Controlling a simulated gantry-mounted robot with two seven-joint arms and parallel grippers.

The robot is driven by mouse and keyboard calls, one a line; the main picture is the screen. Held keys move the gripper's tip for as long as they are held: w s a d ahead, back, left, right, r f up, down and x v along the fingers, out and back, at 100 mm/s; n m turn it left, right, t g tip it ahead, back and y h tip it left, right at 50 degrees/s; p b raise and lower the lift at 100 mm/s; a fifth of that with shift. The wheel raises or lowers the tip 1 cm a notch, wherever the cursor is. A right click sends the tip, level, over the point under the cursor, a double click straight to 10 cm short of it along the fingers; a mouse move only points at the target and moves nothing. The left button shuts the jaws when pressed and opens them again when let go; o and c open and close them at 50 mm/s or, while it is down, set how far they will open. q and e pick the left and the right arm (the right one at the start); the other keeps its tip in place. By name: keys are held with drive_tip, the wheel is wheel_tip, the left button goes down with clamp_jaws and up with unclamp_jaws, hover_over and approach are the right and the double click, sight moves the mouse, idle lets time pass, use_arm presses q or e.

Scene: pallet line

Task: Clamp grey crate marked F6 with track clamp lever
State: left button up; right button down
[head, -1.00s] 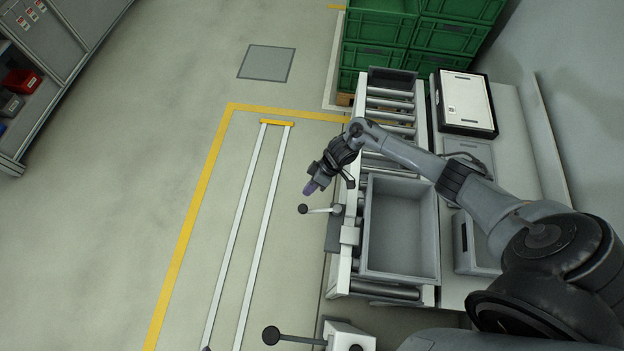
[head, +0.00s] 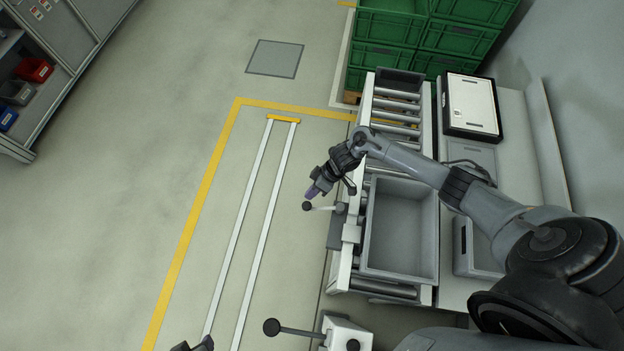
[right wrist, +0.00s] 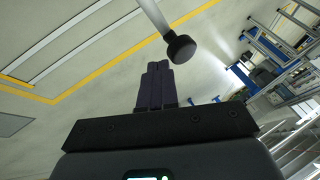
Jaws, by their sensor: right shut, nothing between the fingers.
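The open grey crate (head: 400,262) sits on the roller track; no F6 mark is readable. The track clamp lever (head: 322,208), a pale rod with a black ball knob, sticks out left from the clamp block at the track's left edge. My right gripper (head: 313,191) is shut and empty, just above the knob in the picture. In the right wrist view its closed fingers (right wrist: 155,82) point toward the knob (right wrist: 180,48), which shows just beyond the tips; I cannot tell whether they touch. A dark piece at the bottom edge, likely my left gripper (head: 195,345), is mostly cut off.
Another black-knobbed lever (head: 295,331) is on a white box at the bottom. Green crates (head: 463,38) are stacked behind the track. A white case (head: 470,105) lies on the right bench. Open floor with yellow lines (head: 196,215) lies left.

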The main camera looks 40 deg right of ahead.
drive_tip(key=shift+d, duration=0.1)
drive_tip(key=w+d+r, duration=0.2)
drive_tip(key=d+r, duration=0.7)
drive_tip(key=s+a+n+t+h, duration=0.1)
drive_tip(key=s+a+t+h, duration=0.1)
drive_tip(key=a, duration=0.6)
drive_tip(key=s+a+t+h, duration=0.2)
drive_tip(key=a+t, duration=0.1)
drive_tip(key=a, duration=0.6)
drive_tip(key=s+d+r+m+g+h, duration=0.35)
drive_tip(key=s+r, duration=0.55)
drive_tip(key=s, duration=0.5)
use_arm(q)
wheel_tip(320, 180, up, 14)
drive_tip(key=p, duration=1.3)
drive_tip(key=shift+w+d+f, duration=0.25)
drive_tip(key=shift+d, duration=0.05)
use_arm(e)
wheel_tip(320, 180, up, 14)
drive_tip(key=shift+s+d+m+y, duration=0.2)
drive_tip(key=shift+d+m+y, duration=0.25)
